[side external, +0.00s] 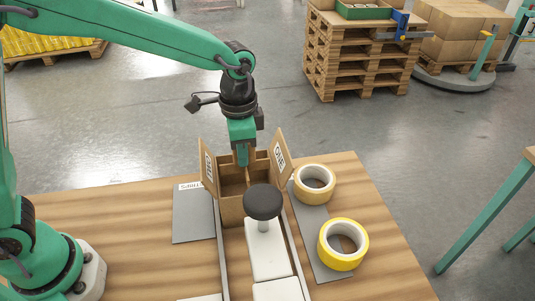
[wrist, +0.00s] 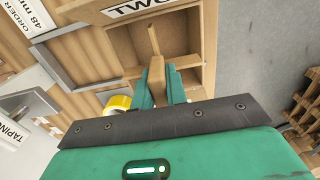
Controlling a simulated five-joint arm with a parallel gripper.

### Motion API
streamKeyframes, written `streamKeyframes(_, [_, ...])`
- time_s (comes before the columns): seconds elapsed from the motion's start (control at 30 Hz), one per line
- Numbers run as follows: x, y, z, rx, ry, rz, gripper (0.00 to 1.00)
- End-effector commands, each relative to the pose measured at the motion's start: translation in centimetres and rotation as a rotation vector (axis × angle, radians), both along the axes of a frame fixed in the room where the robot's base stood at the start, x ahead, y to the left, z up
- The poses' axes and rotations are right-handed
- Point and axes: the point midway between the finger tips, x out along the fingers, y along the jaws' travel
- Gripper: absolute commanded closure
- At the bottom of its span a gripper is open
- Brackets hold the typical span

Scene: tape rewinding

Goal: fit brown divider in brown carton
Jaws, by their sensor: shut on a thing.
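The open brown carton (side external: 231,210) stands on the wooden table with its labelled flaps raised; it also shows in the wrist view (wrist: 194,28). My gripper (side external: 242,158) points down over the carton's opening. In the wrist view my gripper (wrist: 163,92) is shut on the brown divider (wrist: 156,72), whose thin edge reaches over the carton's inside. The divider looks to be at least partly within the opening. I cannot tell how deep it sits or whether it touches the carton floor, as the walls, flaps and fingers hide its lower part.
A black-knobbed post (side external: 263,203) stands close in front of the carton, between rails. A tan tape roll (side external: 314,184) and a yellow tape roll (side external: 343,244) lie to the right on a grey strip. A grey sheet (side external: 193,218) lies left of the carton.

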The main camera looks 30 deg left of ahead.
Motion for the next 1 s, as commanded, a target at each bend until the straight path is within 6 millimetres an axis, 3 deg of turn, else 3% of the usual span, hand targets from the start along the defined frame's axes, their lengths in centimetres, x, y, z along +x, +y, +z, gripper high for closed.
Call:
streamKeyframes(0.63, [0.0,0.0,-2.7,0.001,0.001,0.0,1.0])
streamKeyframes(1.0, [0.0,0.0,-3.0,0.001,0.001,0.0,1.0])
